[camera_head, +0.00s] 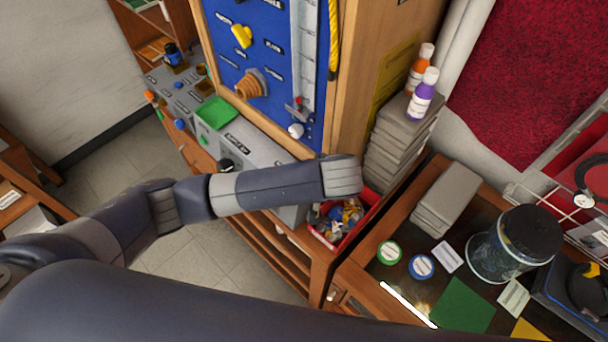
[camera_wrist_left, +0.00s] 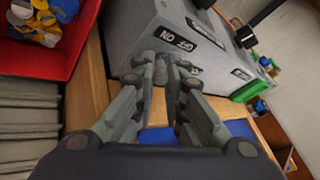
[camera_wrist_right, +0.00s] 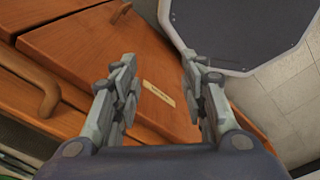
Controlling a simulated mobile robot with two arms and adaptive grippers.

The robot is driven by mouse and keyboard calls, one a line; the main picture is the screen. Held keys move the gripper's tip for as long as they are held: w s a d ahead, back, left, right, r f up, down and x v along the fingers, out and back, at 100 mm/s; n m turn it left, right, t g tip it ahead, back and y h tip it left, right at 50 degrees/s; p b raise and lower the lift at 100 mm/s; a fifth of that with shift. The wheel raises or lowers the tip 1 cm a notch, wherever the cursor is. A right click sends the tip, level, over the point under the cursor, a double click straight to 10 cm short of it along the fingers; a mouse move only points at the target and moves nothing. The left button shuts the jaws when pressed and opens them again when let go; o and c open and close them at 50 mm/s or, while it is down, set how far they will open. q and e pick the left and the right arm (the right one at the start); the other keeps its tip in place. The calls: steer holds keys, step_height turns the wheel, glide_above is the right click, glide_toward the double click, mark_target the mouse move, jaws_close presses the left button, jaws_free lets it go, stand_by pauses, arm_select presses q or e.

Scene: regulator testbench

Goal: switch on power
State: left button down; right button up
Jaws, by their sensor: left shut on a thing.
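The grey power box (camera_head: 258,152) stands on the wooden bench below the blue panel. In the left wrist view its side face (camera_wrist_left: 150,30) carries a black ON/OFF label (camera_wrist_left: 176,39). My left gripper (camera_wrist_left: 165,68) is at that face, just beside the label, its fingers close together on a small grey switch part mostly hidden between them. The switch position cannot be told. In the head view my left arm reaches across the box's front and hides its own fingers. My right gripper (camera_wrist_right: 160,75) is open and empty above wooden drawer fronts, seen only in its wrist view.
A red bin (camera_head: 347,238) of coloured parts stands close to my left wrist; it also shows in the left wrist view (camera_wrist_left: 75,62). Stacked grey boxes (camera_head: 398,145) rise behind it. A glass jar (camera_head: 505,250) stands on the right table.

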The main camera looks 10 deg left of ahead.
arm_select(q)
steer(key=shift+s+f, duration=0.1)
steer(key=shift+s, duration=0.05)
steer(key=c, duration=1.7)
jaws_free()
steer(key=shift+o, duration=0.2)
